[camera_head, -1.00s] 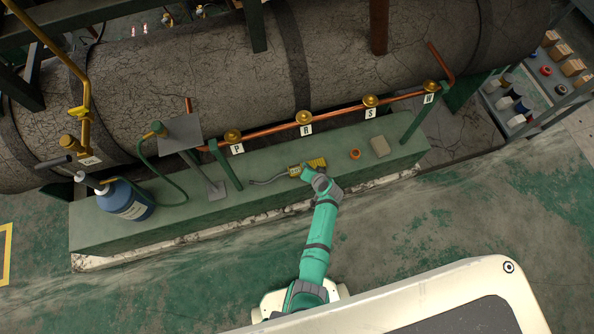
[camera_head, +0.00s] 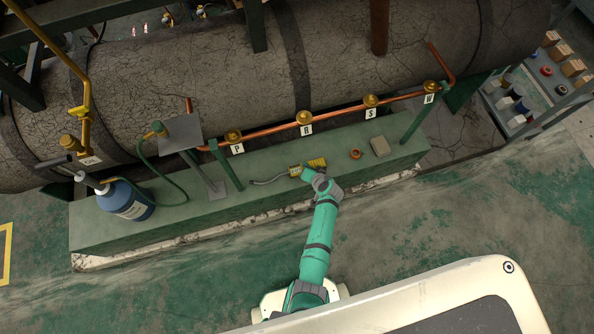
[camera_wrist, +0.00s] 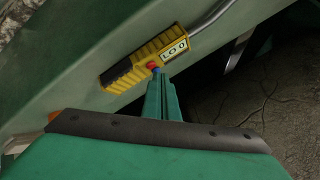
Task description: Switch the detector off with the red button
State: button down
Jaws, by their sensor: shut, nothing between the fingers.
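The detector (camera_wrist: 142,58) is a yellow and black ribbed handheld unit with a small white display and a grey probe tube. It lies on the green plinth, and in the head view it shows (camera_head: 295,171) just beyond the end of my arm. Its red button (camera_wrist: 152,65) is on the edge facing my gripper.
On the plinth (camera_head: 262,195), an orange ring (camera_head: 355,154) and a grey block (camera_head: 380,146) lie to the right. A blue bottle (camera_head: 128,203) with a green hose stands at the left. A copper pipe (camera_head: 340,111) with labelled brass valves runs behind. A shelf (camera_head: 530,100) stands at far right.

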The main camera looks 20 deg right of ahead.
jog(key=shift+f, duration=0.2)
dwell(0.5)
jog(key=shift+s+d+f, duration=0.1)
jog(key=shift+f, duration=0.2)
dwell(0.3)
jog(key=shift+r, duration=0.5)
notch_tip(320, 180, up, 6)
dwell(0.9)
dwell(0.4)
